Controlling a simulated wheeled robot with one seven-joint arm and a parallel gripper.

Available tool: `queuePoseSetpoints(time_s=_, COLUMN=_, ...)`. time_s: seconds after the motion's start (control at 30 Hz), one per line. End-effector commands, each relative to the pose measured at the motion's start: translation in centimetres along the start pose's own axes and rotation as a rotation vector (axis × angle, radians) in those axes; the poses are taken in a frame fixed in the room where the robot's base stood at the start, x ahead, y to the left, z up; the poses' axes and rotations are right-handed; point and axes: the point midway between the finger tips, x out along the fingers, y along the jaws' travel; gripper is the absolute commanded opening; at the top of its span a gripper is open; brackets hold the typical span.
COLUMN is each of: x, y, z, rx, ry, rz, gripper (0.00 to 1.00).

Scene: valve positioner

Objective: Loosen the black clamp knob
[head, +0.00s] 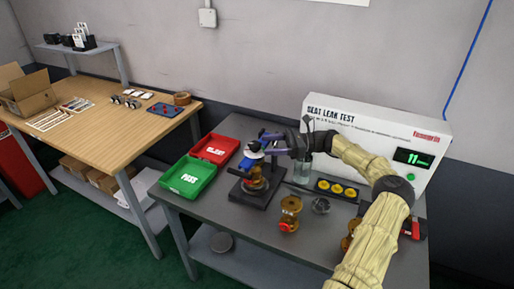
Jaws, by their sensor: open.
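The test fixture, with a black base plate (249,197), stands on the grey bench and holds a brass valve body (257,184). Blue and white parts (250,158) sit at the top of the fixture. My arm reaches in from the lower right, and my gripper (267,143) is open beside the top of the fixture, pointing left. I cannot clearly make out the black clamp knob; dark parts of the gripper and fixture overlap there. Whether the gripper touches the fixture cannot be told.
A red tray (214,148) and a green tray (188,177) lie left of the fixture. A loose brass valve (289,214), a glass jar (302,170) and a holder with yellow caps (338,188) stand to the right. The white leak tester (375,135) stands behind. A wooden table (90,130) is at left.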

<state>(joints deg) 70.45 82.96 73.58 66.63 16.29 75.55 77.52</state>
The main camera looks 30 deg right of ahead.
Motion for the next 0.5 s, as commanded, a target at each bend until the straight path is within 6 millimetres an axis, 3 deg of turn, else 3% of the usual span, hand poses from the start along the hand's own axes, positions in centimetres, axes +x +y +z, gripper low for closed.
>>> queuePoseSetpoints(time_s=0.2, x=-3.7, y=-0.1, z=-0.1, rx=-0.001, ry=0.001, rz=-0.002, gripper=0.60)
queuePoseSetpoints(time_s=0.5, x=-4.7, y=0.0, z=0.0, rx=-0.001, ry=-0.001, rz=0.000, gripper=0.60)
